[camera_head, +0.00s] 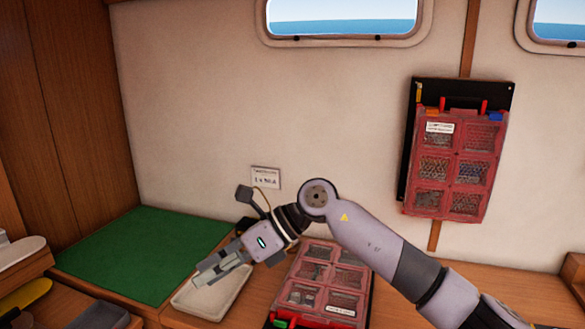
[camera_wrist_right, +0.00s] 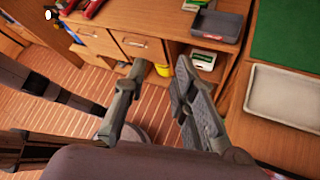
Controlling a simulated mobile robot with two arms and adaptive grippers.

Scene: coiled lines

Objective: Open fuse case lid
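A red fuse case (camera_head: 320,275) with clear windows lies on the counter, lower middle of the head view. Its lid looks shut, and my right arm hides part of its right side. A second red case (camera_head: 452,165) of the same kind hangs upright on a black board on the wall at right. Its lid also looks shut. My right gripper (camera_head: 208,272) is left of the lying case, above a pale tray, touching neither case. In the right wrist view its two fingers (camera_wrist_right: 158,66) are apart with nothing between them. My left gripper is not in view.
The pale tray (camera_head: 183,305) stands next to the green mat (camera_head: 110,265) on the counter. The right wrist view shows drawers (camera_wrist_right: 140,45), a dark tray (camera_wrist_right: 217,27) and open floor (camera_wrist_right: 60,120). The green mat is clear.

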